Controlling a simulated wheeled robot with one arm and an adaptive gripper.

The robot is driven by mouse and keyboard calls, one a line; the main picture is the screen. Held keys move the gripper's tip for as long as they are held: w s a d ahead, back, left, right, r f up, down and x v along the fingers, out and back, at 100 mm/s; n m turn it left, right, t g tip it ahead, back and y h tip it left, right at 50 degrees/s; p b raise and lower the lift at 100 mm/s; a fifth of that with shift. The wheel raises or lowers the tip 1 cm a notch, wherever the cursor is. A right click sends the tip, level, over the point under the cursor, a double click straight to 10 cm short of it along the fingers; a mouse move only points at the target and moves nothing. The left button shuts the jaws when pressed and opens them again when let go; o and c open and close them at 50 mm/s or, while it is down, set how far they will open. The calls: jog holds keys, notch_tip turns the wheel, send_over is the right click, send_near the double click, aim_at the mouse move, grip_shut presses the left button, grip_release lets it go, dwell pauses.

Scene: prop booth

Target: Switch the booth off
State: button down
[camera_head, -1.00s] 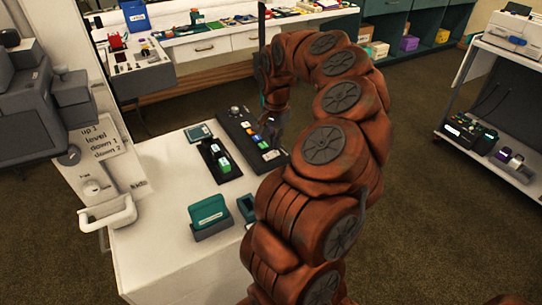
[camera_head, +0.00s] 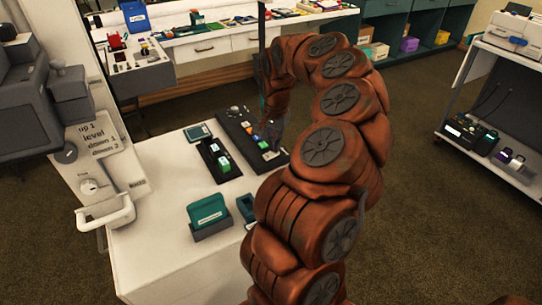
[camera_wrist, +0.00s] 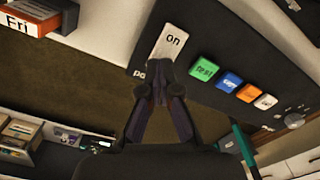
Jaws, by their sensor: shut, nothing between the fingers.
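The dark control panel (camera_wrist: 225,60) lies on the white counter; it also shows in the head view (camera_head: 232,122). At its near end in the wrist view is a pale switch (camera_wrist: 173,42) marked "on". A label beginning "po" is printed beside it, the rest hidden by my fingers. A green button (camera_wrist: 204,69) marked "test", a blue button (camera_wrist: 229,80), an orange button (camera_wrist: 248,92) and a whitish button (camera_wrist: 265,101) sit along the panel. My gripper (camera_wrist: 166,76) is shut and empty, its tips at the lower edge of the "on" switch. I cannot tell whether they touch.
A black unit with a green block (camera_head: 223,165) and a teal box (camera_head: 207,212) stand on the counter (camera_head: 160,255) left of my arm. A lever-bearing panel with a white handle (camera_head: 106,213) is at the far left. Brown floor lies beyond the counter.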

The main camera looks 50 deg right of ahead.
jog(key=shift+f+b, duration=0.45)
jog(key=shift+f, duration=0.1)
jog(key=shift+r, duration=0.1)
dwell(0.3)
jog(key=shift+r+p, duration=0.45)
jog(key=shift+r, duration=2.95)
